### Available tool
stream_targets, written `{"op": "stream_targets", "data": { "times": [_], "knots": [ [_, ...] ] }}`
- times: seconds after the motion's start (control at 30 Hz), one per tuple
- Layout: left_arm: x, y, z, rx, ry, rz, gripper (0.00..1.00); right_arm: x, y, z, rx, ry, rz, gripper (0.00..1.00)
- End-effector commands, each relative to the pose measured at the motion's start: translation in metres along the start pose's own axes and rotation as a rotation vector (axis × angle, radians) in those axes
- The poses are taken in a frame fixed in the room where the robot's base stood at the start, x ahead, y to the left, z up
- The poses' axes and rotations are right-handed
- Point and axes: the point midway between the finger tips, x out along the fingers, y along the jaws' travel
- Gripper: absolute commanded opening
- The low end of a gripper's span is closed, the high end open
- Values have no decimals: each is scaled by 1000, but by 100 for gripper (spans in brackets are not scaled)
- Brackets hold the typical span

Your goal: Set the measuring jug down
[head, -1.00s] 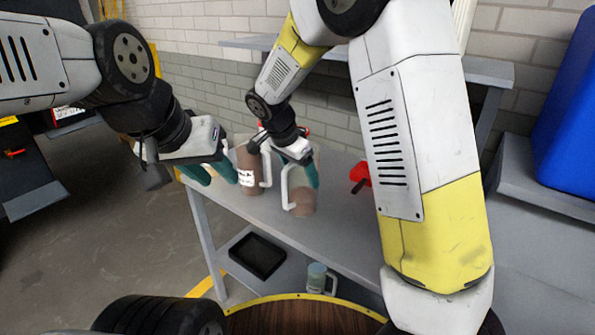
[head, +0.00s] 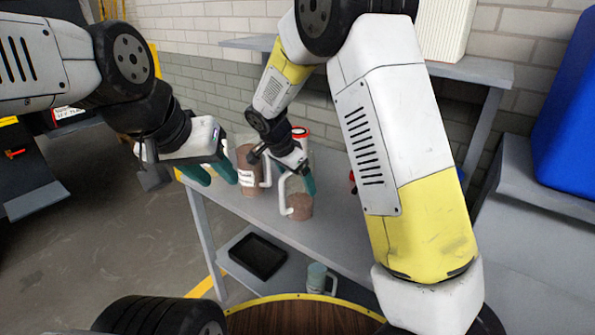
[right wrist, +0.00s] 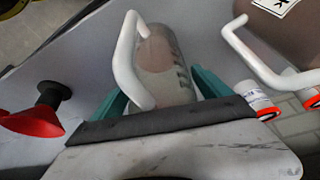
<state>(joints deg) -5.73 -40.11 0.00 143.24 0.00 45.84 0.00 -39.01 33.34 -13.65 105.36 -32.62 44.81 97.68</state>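The measuring jug (head: 298,206) is clear, with brown contents low inside and a white handle. It appears upright over the grey bench top; I cannot tell whether its base touches. My right gripper (head: 297,182) is at its upper part. In the right wrist view the jug (right wrist: 167,65) lies between the teal fingers (right wrist: 160,82), which look shut on it, though a narrow gap shows by the handle. The palm hides the near end. My left gripper (head: 213,174) is open and empty, left of a second brown-filled, labelled jug (head: 247,178).
The bench (head: 335,232) has free room in front and to the right. A red-lidded container (head: 300,133) stands behind the jug. A red and black object (right wrist: 42,112) is beside it.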

Motion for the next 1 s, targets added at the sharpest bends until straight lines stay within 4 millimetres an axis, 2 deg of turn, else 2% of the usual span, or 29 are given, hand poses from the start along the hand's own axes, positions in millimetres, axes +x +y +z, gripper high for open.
{"op": "stream_targets", "data": {
  "times": [0.33, 0.47, 0.57, 0.8, 1.0],
  "knots": [
    [0, 0, 0, 0, 0, 0, 36, -1, 0, 0, 0, 0, 0, 98],
    [0, 0, 0, 0, 0, 0, 36, -10, 0, -1, 0, 1, -2, 98],
    [0, 0, 0, 0, 0, 0, 36, -26, -1, -1, 0, 0, -4, 98],
    [0, 0, 0, 0, 0, 0, 36, -79, -1, -1, 1, 0, -5, 98],
    [0, 0, 0, 0, 0, 0, 36, -110, -1, -1, -1, 0, -2, 98]
  ]
}}
